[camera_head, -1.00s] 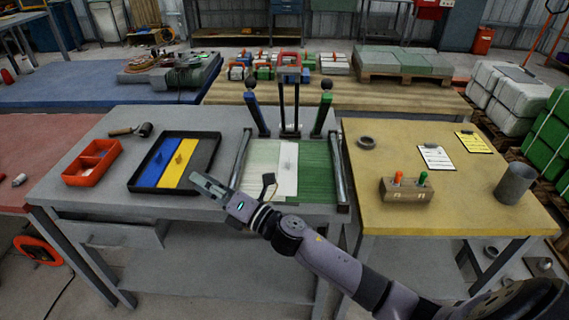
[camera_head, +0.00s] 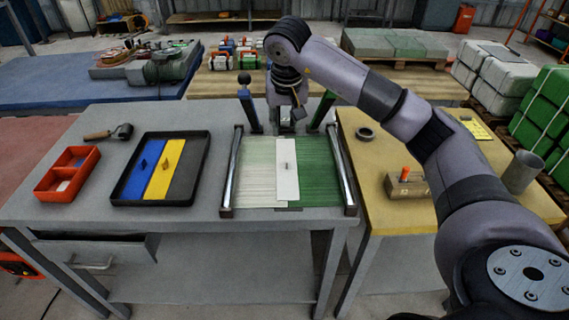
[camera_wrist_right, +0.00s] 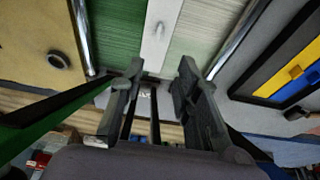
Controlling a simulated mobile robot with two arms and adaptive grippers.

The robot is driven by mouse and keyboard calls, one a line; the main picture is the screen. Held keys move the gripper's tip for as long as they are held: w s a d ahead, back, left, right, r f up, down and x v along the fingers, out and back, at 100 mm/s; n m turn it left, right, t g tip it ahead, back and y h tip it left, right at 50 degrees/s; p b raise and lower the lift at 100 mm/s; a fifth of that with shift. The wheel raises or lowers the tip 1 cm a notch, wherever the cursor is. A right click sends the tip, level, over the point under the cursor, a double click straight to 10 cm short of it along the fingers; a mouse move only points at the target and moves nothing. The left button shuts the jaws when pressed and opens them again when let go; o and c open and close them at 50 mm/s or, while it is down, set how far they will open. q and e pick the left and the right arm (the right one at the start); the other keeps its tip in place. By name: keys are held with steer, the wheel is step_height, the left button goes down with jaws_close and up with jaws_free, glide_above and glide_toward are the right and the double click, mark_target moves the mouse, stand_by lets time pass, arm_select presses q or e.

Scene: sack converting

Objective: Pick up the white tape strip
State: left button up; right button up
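The white tape strip (camera_head: 287,178) lies flat, lengthwise between a pale and a green woven panel, with a small raised grey tab (camera_head: 283,165) on it. The strip also shows at the top of the right wrist view (camera_wrist_right: 162,30). My right gripper (camera_head: 287,122) is beyond the strip's far end in the head view, pointing down and partly hidden by its own wrist. In the wrist view its two fingers (camera_wrist_right: 160,78) are spread apart with nothing held between them. My left gripper is not in view.
Metal rails (camera_head: 231,170) flank the panels. A blue post (camera_head: 249,108) and a green post (camera_head: 322,108) stand near the gripper. A black tray (camera_head: 190,198) with blue and yellow strips and a red bin (camera_head: 67,195) sit left; a yellow table (camera_head: 375,210) stands right.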

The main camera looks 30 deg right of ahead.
steer(key=p, duration=0.2)
glide_above(287, 160)
steer(key=s+a, duration=0.2)
steer(key=f, duration=1)
steer(key=shift+w+d, duration=0.1)
steer(key=shift+d, duration=0.1)
steer(key=shift+w+d+f, duration=0.1)
steer(key=shift+w+f, duration=0.05)
steer(key=shift+f, duration=0.3)
steer(key=p+x, duration=0.1)
steer(key=x, duration=0.3)
steer(key=shift+d+f, duration=0.1)
steer(key=shift+d, duration=0.15)
steer(key=shift+w+d+f, duration=0.1)
steer(key=shift+w+f, duration=0.1)
steer(key=shift+f, duration=0.25)
steer(key=shift+c, duration=0.5)
jaws_close()
